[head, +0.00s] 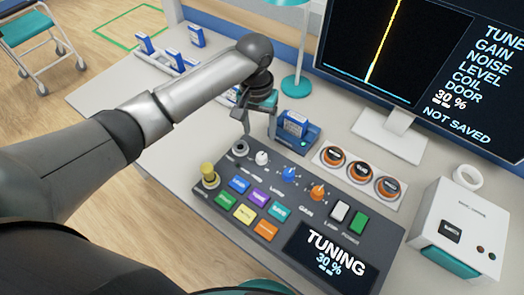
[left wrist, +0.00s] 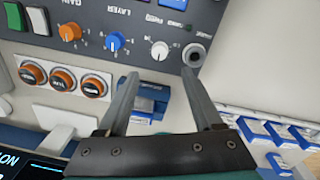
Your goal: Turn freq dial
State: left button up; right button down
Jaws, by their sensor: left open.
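The dark control console (head: 225,205) bears several knobs. A white knob (head: 262,158) is near its back edge, with a blue knob (head: 289,173) and an orange knob (head: 318,191) to its right. In the left wrist view the orange knob (left wrist: 68,32) is by the word GAIN and the blue knob (left wrist: 115,41) by LAYER.
Coloured buttons (head: 259,196) and a TUNING screen (head: 328,258) fill the front.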

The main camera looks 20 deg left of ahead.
aim_at(261, 156)
pick_arm(q)
jog(key=f+b, duration=0.2)
jog(key=f, duration=0.8)
jog(key=shift+d+f, duration=0.15)
jog(key=shift+d, duration=0.05)
jog(key=shift+f+b, duration=0.4)
jog(key=shift+f, duration=0.15)
pick_arm(e)
jog(key=w+f, duration=0.1)
jog(key=f, duration=0.2)
jog(key=shift+w+a, duration=0.1)
jog(key=shift+w, duration=0.3)
pick_arm(q)
jog(key=shift+c, duration=0.4)
pick_arm(e)
jog(key=shift+s, duration=0.1)
pick_arm(q)
jog(key=shift+c, duration=1.4)
grip_shut()
pick_arm(e)
jog(key=shift+s, duration=0.15)
